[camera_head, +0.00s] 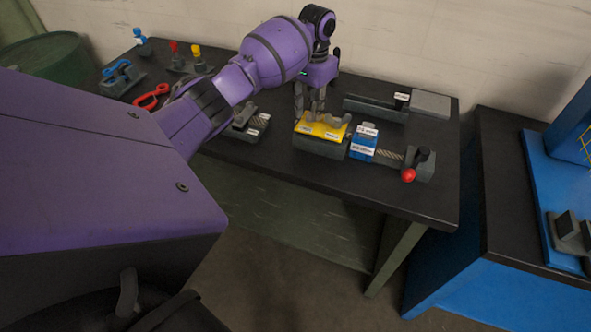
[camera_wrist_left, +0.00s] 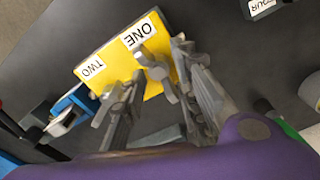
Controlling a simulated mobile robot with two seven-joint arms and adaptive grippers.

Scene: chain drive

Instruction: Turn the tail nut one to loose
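A yellow block (camera_head: 312,129) with white labels sits on a dark base on the table. In the left wrist view the yellow block (camera_wrist_left: 173,81) shows labels ONE and TWO. A grey nut-like piece (camera_wrist_left: 152,66) stands by the ONE label; another grey piece (camera_wrist_left: 106,108) is by TWO. My left gripper (camera_head: 309,113) points down over the block's left part. In the left wrist view my left gripper (camera_wrist_left: 160,75) has its fingers apart, around or beside the piece at ONE; I cannot tell whether they touch it. My right gripper is not in view.
A blue labelled block (camera_head: 363,143) with a screw and a red ball knob (camera_head: 408,175) stands right of the yellow block. A dark fixture (camera_head: 375,107) lies behind. Red pliers (camera_head: 152,97) are at left. A blue-sided bench (camera_head: 510,230) stands at right.

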